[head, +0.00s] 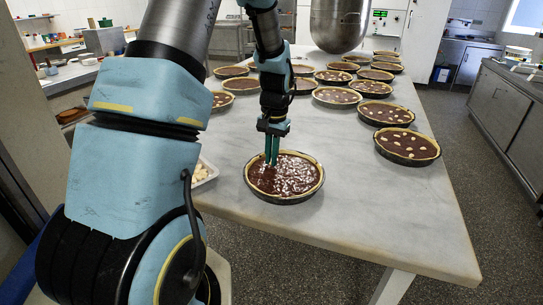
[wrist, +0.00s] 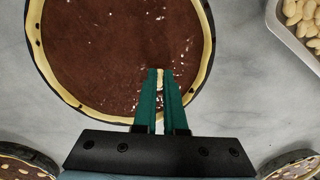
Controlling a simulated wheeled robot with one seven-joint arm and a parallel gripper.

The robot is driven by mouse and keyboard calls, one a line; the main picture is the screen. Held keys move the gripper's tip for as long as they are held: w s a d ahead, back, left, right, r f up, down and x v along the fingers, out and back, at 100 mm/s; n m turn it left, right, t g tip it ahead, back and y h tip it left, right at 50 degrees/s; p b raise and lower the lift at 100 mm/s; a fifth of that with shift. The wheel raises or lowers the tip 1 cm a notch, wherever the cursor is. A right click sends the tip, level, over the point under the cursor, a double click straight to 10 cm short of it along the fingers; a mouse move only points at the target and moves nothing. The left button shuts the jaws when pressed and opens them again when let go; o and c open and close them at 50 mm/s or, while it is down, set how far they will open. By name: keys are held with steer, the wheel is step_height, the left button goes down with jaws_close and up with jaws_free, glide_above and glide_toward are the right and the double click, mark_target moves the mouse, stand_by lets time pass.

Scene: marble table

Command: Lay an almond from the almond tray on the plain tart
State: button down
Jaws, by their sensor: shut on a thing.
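The plain tart (head: 293,182) sits near the front of the marble table, with a smooth chocolate top and bright glints. It fills much of the wrist view (wrist: 105,50). My gripper (head: 271,163) points down over its filling. In the wrist view my gripper (wrist: 161,76) has its green fingers shut on a pale almond (wrist: 160,84), low over the tart's lower right part. Whether the almond touches the filling I cannot tell. The almond tray (head: 213,176) stands left of the tart, partly hidden by my arm; in the wrist view its rim (wrist: 288,38) shows at upper right.
Several almond-topped tarts stand along the right and back of the marble table (head: 375,215), the nearest being a tart (head: 407,147) at right. A steel mixer bowl (head: 338,25) hangs over the back. The table's front right is bare.

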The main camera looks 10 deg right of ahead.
steer(key=c, duration=0.9)
jaws_free()
steer(key=shift+r+p, duration=2.35)
steer(key=shift+r, duration=0.65)
